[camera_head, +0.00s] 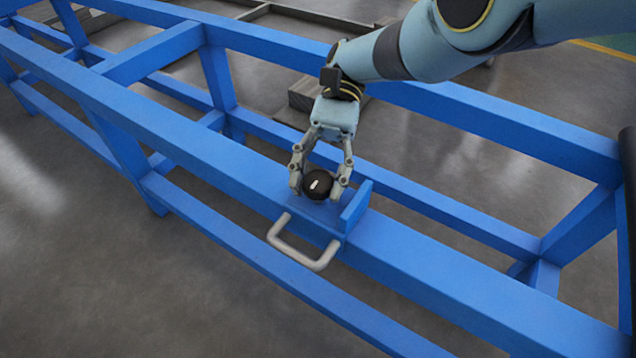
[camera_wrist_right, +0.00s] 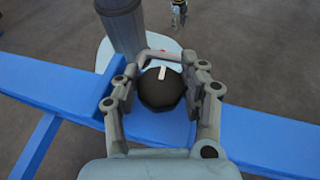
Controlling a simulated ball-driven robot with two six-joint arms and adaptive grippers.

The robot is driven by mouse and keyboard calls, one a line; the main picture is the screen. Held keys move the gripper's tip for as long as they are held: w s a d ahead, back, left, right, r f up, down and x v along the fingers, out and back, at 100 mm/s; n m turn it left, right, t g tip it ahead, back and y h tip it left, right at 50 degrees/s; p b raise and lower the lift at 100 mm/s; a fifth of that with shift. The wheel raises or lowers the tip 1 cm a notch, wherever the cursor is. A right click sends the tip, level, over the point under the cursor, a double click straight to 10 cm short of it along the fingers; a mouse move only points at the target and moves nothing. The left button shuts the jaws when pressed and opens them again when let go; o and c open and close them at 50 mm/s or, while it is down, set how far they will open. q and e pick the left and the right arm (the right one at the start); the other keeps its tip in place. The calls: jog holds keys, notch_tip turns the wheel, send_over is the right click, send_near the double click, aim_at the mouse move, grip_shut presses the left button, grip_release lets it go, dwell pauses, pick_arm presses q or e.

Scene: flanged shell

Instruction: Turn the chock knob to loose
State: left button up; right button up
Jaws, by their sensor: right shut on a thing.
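The chock knob (camera_head: 318,184) is a round black knob with a white mark on its face, on a blue chock block (camera_head: 355,205) that sits on the near blue rail. My right gripper (camera_head: 320,186) reaches down from above and is shut on the knob, one finger on each side. In the right wrist view the knob (camera_wrist_right: 161,90) sits between the two fingers of my right gripper (camera_wrist_right: 163,92), its white mark toward the top of the picture. The setting that the mark points to cannot be read. My left gripper is not in view.
A grey U-shaped handle (camera_head: 302,254) sticks out from the front of the chock. Long blue frame rails (camera_head: 450,275) run diagonally across the view, with open gaps between them. Grey floor (camera_head: 180,290) shows below, and a dark post (camera_head: 628,220) stands at the right edge.

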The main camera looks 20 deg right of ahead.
jog(key=shift+f+n+g+h, duration=0.1)
jog(key=shift+n+g+h, duration=0.2)
jog(key=shift+b, duration=0.3)
jog(key=shift+s, duration=0.1)
jog(key=o, duration=1.2)
